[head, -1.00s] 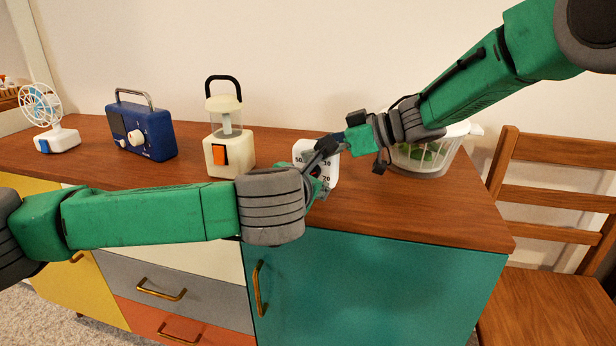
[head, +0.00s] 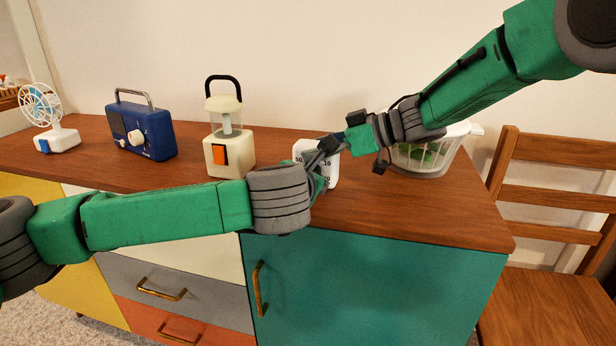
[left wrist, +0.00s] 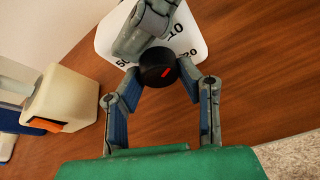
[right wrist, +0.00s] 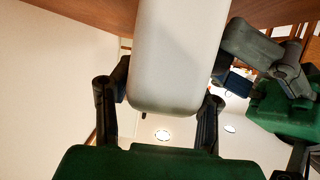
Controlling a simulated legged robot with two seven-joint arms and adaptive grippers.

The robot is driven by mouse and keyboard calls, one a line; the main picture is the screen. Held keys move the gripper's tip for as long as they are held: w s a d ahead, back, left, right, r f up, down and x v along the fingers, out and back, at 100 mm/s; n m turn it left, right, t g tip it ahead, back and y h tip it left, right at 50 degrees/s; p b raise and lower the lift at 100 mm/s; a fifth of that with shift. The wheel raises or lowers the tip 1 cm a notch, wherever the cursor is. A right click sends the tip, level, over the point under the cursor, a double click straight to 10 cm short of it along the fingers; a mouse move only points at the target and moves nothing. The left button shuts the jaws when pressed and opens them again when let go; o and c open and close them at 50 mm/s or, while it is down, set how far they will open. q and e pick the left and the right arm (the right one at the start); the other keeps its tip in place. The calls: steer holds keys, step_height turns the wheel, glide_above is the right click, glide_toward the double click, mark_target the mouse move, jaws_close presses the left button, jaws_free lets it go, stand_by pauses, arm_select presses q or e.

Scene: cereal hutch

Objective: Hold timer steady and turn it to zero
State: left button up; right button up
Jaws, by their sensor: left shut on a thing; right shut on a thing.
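The white timer (head: 301,152) stands on the wooden top in the head view, partly hidden by both grippers. In the left wrist view its white face (left wrist: 192,42) shows printed numbers, and its black knob (left wrist: 151,72) has a red mark. My left gripper (left wrist: 158,78) is shut on the knob, with a finger on either side. My right gripper (head: 338,143) reaches in from the right at the timer's upper edge. In the right wrist view my right gripper (right wrist: 168,98) is shut on the timer's pale body (right wrist: 180,55).
A cream lantern (head: 218,155) and a blue radio (head: 155,135) stand to the left, with a white fan (head: 60,140) beyond. A salad spinner (head: 430,160) stands behind my right gripper. A wooden chair (head: 550,195) is beside the cabinet (head: 370,285).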

arm_select(q)
steer(key=n+g+h, duration=0.1)
steer(key=n+h, duration=0.1)
steer(key=n, duration=0.2)
steer(key=shift+h, duration=0.3)
steer(key=shift+n+h, duration=0.8)
steer(key=shift+n, duration=0.4)
steer(key=shift+n+h, duration=0.5)
steer(key=shift+n, duration=0.4)
steer(key=o, duration=1.1)
steer(key=shift+o, duration=0.2)
steer(key=v, duration=1.2)
steer(key=shift+a, duration=0.2)
arm_select(e)
steer(key=shift+a, duration=0.1)
